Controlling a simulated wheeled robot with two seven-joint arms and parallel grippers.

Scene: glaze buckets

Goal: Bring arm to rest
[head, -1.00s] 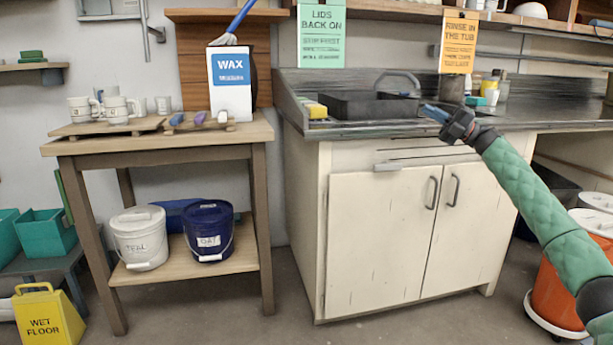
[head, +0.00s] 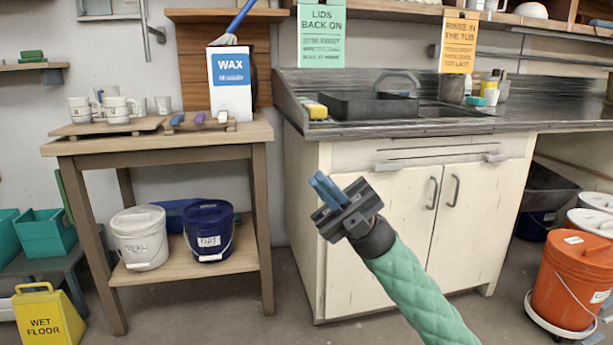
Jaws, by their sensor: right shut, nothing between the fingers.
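My right gripper (head: 325,188) is in front of the left door of the white sink cabinet (head: 380,240). Its blue fingers are together and hold nothing. They point up and to the left. My right arm, in a green quilted sleeve, comes in from the bottom of the head view. My left gripper is not in view.
A wooden table (head: 160,142) at left holds mugs and a wax box (head: 230,85). Its lower shelf holds a white bucket (head: 140,238) and a dark blue bucket (head: 208,232). An orange bucket (head: 570,285) stands at right. A yellow wet floor sign (head: 48,318) stands lower left.

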